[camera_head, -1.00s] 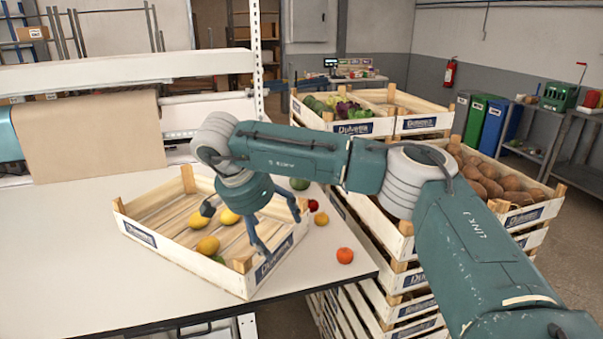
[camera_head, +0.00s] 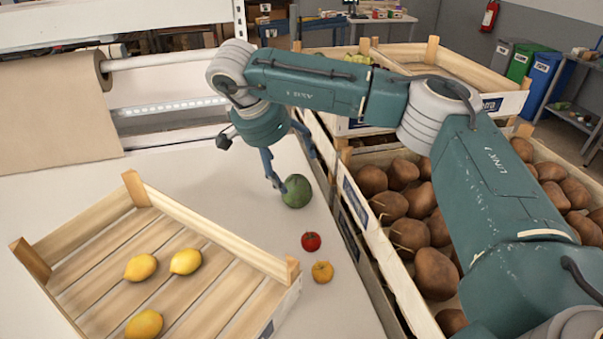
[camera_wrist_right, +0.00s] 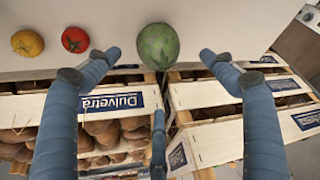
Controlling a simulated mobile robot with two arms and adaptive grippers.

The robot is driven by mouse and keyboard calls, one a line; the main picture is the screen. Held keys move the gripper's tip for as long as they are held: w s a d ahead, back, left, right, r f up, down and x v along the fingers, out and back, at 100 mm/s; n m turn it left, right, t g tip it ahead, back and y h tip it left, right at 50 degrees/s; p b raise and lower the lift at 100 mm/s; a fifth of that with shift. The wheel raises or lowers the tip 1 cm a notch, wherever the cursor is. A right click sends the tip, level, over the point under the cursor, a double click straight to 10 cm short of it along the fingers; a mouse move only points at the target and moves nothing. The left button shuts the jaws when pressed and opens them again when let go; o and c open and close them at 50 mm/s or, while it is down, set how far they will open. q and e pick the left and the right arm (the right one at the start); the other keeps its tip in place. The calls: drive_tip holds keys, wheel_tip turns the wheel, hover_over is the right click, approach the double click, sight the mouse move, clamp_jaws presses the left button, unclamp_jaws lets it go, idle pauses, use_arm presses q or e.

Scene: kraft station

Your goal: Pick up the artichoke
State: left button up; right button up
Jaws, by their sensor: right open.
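The artichoke (camera_head: 296,191) is a round green thing standing on the white table near its right edge. In the right wrist view the artichoke (camera_wrist_right: 158,46) lies ahead, between the lines of the two outer fingers. My right gripper (camera_head: 293,172) is open and empty, with its fingers pointing down close to the artichoke. One finger overlaps the artichoke's left side in the head view; I cannot tell whether it touches. In the right wrist view the right gripper (camera_wrist_right: 160,53) has its fingers spread wide. My left gripper is not in view.
A wooden crate (camera_head: 85,232) with several lemons stands on the table at left. A red tomato (camera_head: 311,241) and a yellow fruit (camera_head: 322,271) lie in front of the artichoke. Crates of brown produce (camera_head: 436,273) stand beyond the table's right edge.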

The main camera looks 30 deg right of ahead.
sight(293, 180)
drive_tip(key=x, duration=0.1)
drive_tip(key=p+x, duration=0.1)
drive_tip(key=x, duration=0.1)
drive_tip(key=shift+s+d+f, duration=0.1)
drive_tip(key=shift+s+f, duration=0.05)
drive_tip(key=shift+f, duration=0.25)
drive_tip(key=shift+d+f+p, duration=0.25)
drive_tip(key=shift+f+p, duration=0.1)
drive_tip(key=shift+f, duration=0.3)
drive_tip(key=x, duration=0.1)
drive_tip(key=p+x, duration=0.1)
drive_tip(key=x, duration=0.1)
drive_tip(key=p+x, duration=0.1)
drive_tip(key=shift+w+a+f, duration=0.2)
drive_tip(key=shift+w+f, duration=0.05)
drive_tip(key=shift+w, duration=0.15)
drive_tip(key=shift+d+f, duration=0.1)
drive_tip(key=shift+f, duration=0.15)
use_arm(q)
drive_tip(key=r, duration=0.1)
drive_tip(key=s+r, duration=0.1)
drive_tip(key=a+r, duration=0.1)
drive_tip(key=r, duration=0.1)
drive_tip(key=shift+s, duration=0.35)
use_arm(e)
drive_tip(key=shift+w+f, duration=0.1)
drive_tip(key=shift+f, duration=0.05)
drive_tip(key=shift+c, duration=0.2)
